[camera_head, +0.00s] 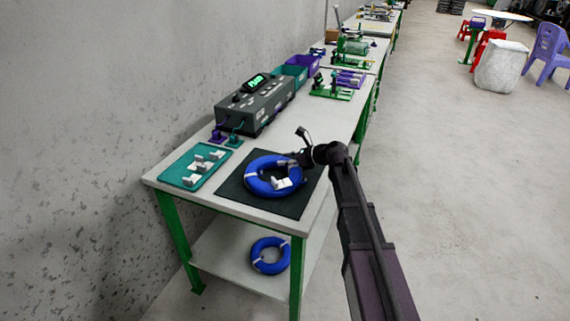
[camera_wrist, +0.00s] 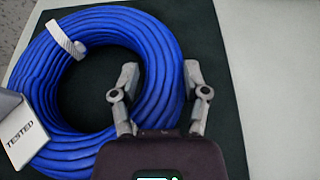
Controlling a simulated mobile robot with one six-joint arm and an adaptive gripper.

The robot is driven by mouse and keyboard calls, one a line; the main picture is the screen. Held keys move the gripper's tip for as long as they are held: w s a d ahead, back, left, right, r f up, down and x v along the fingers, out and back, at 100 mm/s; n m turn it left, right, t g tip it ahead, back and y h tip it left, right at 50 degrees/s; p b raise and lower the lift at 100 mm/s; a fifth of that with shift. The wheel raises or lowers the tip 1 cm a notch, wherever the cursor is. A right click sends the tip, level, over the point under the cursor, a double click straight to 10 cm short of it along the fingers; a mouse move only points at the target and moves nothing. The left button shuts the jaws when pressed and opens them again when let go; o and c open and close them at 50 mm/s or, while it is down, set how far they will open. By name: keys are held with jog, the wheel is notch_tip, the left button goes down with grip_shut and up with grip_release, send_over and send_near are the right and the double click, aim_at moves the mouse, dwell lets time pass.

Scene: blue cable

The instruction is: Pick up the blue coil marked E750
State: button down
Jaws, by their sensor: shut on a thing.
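A blue coil (camera_head: 262,186) lies on a black mat on the table, with white ties and a white tag. In the wrist view the blue coil (camera_wrist: 165,50) fills the left side, and its tag (camera_wrist: 22,133) reads "TESTED"; I cannot read E750 on it. My gripper (camera_head: 296,159) is at the coil's far right side. In the wrist view its two fingers (camera_wrist: 160,85) stand on either side of the coil's ring, one inside the hole and one outside, shut on the ring. A second blue coil (camera_head: 270,256) lies on the lower shelf; its marking is not legible.
The black mat (camera_head: 236,186) lies under the coil. A teal tray (camera_head: 180,169) with small white pieces is to its left. A dark grey device (camera_head: 256,106) with a green display stands behind. The table's right edge is beside my arm.

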jog(key=shift+r, duration=0.1)
jog(key=shift+r+p, duration=1.5)
jog(key=shift+p, duration=0.15)
jog(key=shift+s+r, duration=0.1)
jog(key=shift+r, duration=0.1)
jog(key=s+d, duration=0.1)
jog(key=s, duration=0.4)
jog(key=s+d+p, duration=0.1)
jog(key=s, duration=0.4)
jog(key=s+d+r, duration=0.1)
jog(key=s, duration=0.4)
jog(key=shift+s+d+r, duration=0.1)
jog(key=shift+s+d, duration=0.1)
jog(key=shift+d, duration=0.2)
jog(key=shift+r+p, duration=0.1)
jog(key=shift+p, duration=0.3)
